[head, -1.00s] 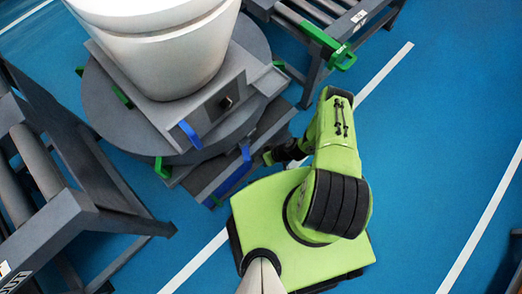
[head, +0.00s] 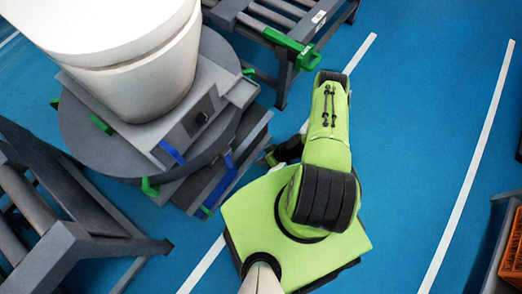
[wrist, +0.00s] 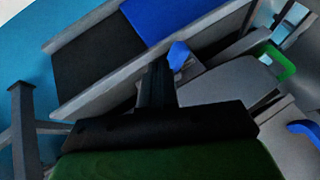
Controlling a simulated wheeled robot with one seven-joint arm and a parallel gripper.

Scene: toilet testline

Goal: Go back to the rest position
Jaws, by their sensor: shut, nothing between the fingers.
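My gripper (wrist: 157,72) shows in the wrist view as a dark pair of fingers closed together, with nothing held. In the head view my gripper (head: 270,156) is a small dark shape, partly hidden by my green arm. It is low beside the grey turntable station (head: 225,150), close to its right side. I cannot tell from the head view whether it touches the station. In the wrist view, grey station parts and a blue handle (wrist: 179,54) lie behind the fingers.
A white toilet (head: 130,70) stands on the turntable. Roller conveyors stand at the left (head: 60,215) and top (head: 285,20). An orange crate (head: 511,255) is at the right edge. Blue floor (head: 415,130) right of my arm is clear.

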